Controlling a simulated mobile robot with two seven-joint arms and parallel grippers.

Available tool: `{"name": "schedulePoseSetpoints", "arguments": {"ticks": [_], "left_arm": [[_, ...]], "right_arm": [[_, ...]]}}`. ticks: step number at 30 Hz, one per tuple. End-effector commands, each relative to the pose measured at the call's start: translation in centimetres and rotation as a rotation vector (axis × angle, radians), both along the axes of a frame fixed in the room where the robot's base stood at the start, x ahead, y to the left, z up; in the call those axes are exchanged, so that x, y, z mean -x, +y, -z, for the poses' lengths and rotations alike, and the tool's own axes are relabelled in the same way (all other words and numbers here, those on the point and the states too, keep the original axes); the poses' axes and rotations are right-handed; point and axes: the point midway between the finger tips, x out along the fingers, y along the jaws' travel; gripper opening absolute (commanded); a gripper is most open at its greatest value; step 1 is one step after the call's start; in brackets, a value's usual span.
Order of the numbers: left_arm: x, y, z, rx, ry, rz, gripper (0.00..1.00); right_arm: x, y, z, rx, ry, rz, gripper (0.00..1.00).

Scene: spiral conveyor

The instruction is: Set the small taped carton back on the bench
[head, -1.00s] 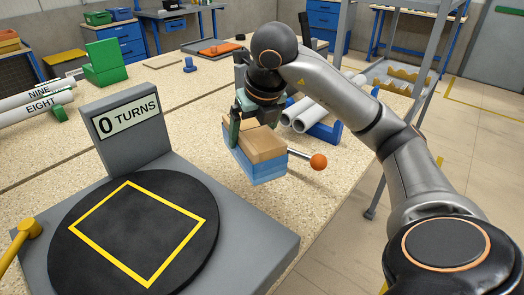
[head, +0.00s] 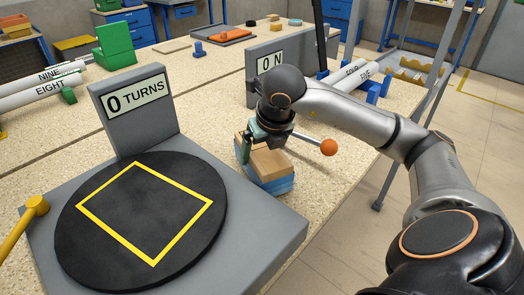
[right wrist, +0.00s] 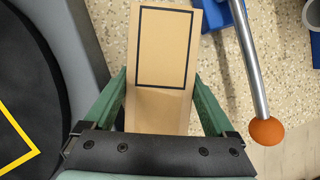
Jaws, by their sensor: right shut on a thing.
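The carton is over the speckled bench (head: 225,130), just right of the grey turntable base. I cannot tell whether its underside touches the bench. My left gripper is not in view.
A black turntable (head: 90,240) with a yellow square stands at left, with a "0 TURNS" sign (head: 135,100). An orange-knobbed lever (head: 328,147) is close right of the carton. A second sign (head: 265,65) and pipes (head: 350,78) stand behind my arm.

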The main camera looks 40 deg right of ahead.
Motion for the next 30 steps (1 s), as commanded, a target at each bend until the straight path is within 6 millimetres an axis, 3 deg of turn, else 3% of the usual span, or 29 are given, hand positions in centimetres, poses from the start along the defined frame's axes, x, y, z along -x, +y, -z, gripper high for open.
{"name": "schedulePoseSetpoints", "arguments": {"ticks": [3,4,6,17,30], "left_arm": [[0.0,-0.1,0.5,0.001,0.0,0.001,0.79],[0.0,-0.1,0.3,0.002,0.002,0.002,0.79],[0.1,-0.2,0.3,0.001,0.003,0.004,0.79],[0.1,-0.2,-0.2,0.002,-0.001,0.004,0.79],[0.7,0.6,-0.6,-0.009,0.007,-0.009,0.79]], "right_arm": [[0.0,0.0,0.4,0.0,-0.003,0.001,0.0],[0.0,0.0,0.3,0.0,0.0,0.0,0.93],[0.0,0.0,0.3,0.0,0.0,0.0,1.0],[0.1,0.0,-0.5,-0.001,-0.001,0.0,1.0],[3.3,1.1,-8.8,0.0,-0.005,-0.002,1.0]]}}
